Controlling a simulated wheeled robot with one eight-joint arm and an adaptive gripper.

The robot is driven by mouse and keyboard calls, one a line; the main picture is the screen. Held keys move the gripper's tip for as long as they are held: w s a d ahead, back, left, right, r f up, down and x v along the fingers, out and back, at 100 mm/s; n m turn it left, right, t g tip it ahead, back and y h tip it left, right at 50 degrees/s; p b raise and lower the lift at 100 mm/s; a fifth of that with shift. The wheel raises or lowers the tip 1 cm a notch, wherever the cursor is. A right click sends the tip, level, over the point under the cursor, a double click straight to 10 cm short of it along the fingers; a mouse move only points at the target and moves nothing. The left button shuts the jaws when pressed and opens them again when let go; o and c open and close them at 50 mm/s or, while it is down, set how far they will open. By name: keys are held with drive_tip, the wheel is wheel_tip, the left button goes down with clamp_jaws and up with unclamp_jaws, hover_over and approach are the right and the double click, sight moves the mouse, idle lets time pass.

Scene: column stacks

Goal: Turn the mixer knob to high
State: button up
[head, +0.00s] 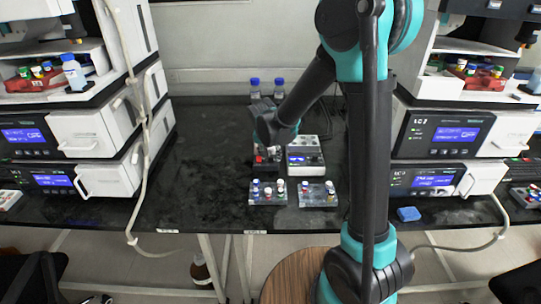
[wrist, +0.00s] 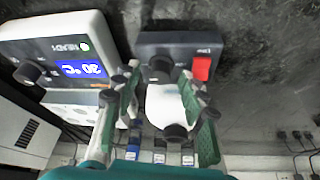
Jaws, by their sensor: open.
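The mixer is a dark box with a white top (wrist: 168,103). Its front panel carries a round black knob (wrist: 160,67) and a red switch (wrist: 201,69), both seen in the wrist view. My gripper (wrist: 159,75) is open, with one finger on each side of the knob in that picture. I cannot tell whether the fingers touch the knob. The knob's pointer and scale are too small to read. In the head view the mixer (head: 258,162) is partly hidden by my gripper (head: 268,146), which reaches down over it.
A white heater block (wrist: 55,45) with a lit display and its own knob stands close beside the mixer. Two vial racks (head: 267,199) (head: 318,200) sit in front. Blue-capped bottles (head: 255,86) stand behind. The bench (head: 208,165) left of the mixer is clear.

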drive_tip(key=shift+r, duration=0.15)
drive_tip(key=v, duration=1.1)
drive_tip(key=shift+s+r, duration=0.2)
drive_tip(key=shift+r, duration=0.15)
drive_tip(key=s+d+f+n, duration=0.1)
drive_tip(key=s+d+f, duration=0.2)
drive_tip(key=s+d, duration=0.3)
drive_tip(key=s+d+f+n, duration=0.1)
drive_tip(key=s+d+f, duration=0.3)
drive_tip(key=s+d, duration=0.3)
drive_tip(key=s+d+f+n+y, duration=0.1)
drive_tip(key=s+d+f, duration=0.3)
drive_tip(key=s+d, duration=0.2)
drive_tip(key=shift+s+d, duration=0.35)
drive_tip(key=shift+d, duration=0.3)
